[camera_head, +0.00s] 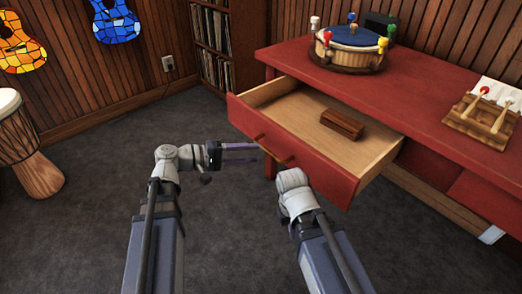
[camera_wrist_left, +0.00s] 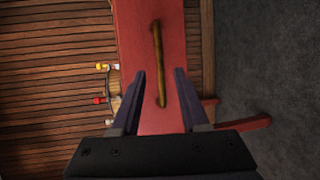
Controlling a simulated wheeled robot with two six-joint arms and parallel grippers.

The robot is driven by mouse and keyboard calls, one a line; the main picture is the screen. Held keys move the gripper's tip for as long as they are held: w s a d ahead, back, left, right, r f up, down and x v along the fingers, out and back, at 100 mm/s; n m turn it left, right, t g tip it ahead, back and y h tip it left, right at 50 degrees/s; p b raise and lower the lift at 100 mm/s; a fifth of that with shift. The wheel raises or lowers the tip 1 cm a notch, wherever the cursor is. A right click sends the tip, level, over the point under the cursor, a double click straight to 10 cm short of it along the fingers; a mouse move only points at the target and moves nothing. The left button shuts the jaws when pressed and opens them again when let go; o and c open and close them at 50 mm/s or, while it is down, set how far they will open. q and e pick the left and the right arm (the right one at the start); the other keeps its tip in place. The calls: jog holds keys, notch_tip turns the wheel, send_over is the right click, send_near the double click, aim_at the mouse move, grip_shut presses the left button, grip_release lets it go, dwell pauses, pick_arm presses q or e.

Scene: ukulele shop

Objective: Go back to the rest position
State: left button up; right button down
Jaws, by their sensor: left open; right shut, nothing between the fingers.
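My left gripper (camera_head: 256,153) is open and empty, its dark fingers pointing right, at the front of the red drawer (camera_head: 300,157). I cannot tell whether a finger touches the handle. The drawer is pulled out from the red table (camera_head: 430,110), with a brown wooden block (camera_head: 342,124) lying inside.
On the table stand a round drum-like piece (camera_head: 352,48) with coloured pegs and a wooden rack (camera_head: 478,118). A djembe (camera_head: 30,160) stands at the left. A record shelf (camera_head: 212,40) is by the wall.

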pick_arm(q)
jog(key=shift+v, duration=0.8)
jog(key=s+d+f+m+g+y, duration=0.2)
jog(key=s+d+f+g+y, duration=0.15)
jog(key=f, duration=0.25)
jog(key=s+d+f+m+g+y, duration=0.2)
jog(key=s+d+f+m+y, duration=0.15)
jog(key=f, duration=0.25)
jog(key=s+a+f+m+y, duration=0.35)
jog(key=s+f+y, duration=0.25)
jog(key=y, duration=0.3)
notch_tip(320, 180, up, 37)
jog(key=p, duration=3.6)
jog(key=shift+s+g+p, duration=0.15)
jog(key=shift+g+p, duration=0.2)
jog(key=shift+p, duration=0.05)
jog(key=shift+d+f, duration=0.1)
jog(key=shift+d, duration=0.05)
